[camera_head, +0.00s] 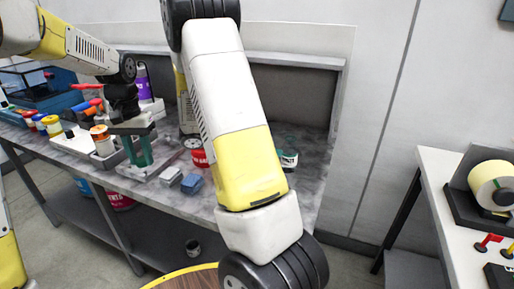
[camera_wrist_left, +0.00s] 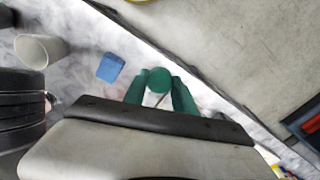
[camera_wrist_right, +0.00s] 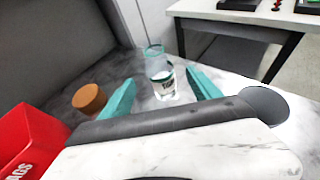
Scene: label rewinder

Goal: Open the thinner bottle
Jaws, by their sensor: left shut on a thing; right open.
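The thinner bottle (camera_wrist_right: 162,80), clear with a printed label and a teal rim, stands upright on the marbled bench. It also shows in the head view (camera_head: 289,160), beside my right arm. In the right wrist view my right gripper (camera_wrist_right: 163,93) is open, with the bottle in the gap between its fingers, seemingly beyond the tips. My left gripper (camera_head: 139,152) is over the left part of the bench, shut on a round green thing (camera_wrist_left: 159,80) that looks like a cap. Whether it touches anything below is unclear.
A brown-topped round thing (camera_wrist_right: 89,98) and a red box (camera_wrist_right: 30,145) stand left of the bottle in the right wrist view. A blue block (camera_head: 191,183) lies near the bench front. Several jars crowd the left. A white side table (camera_head: 440,190) stands right.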

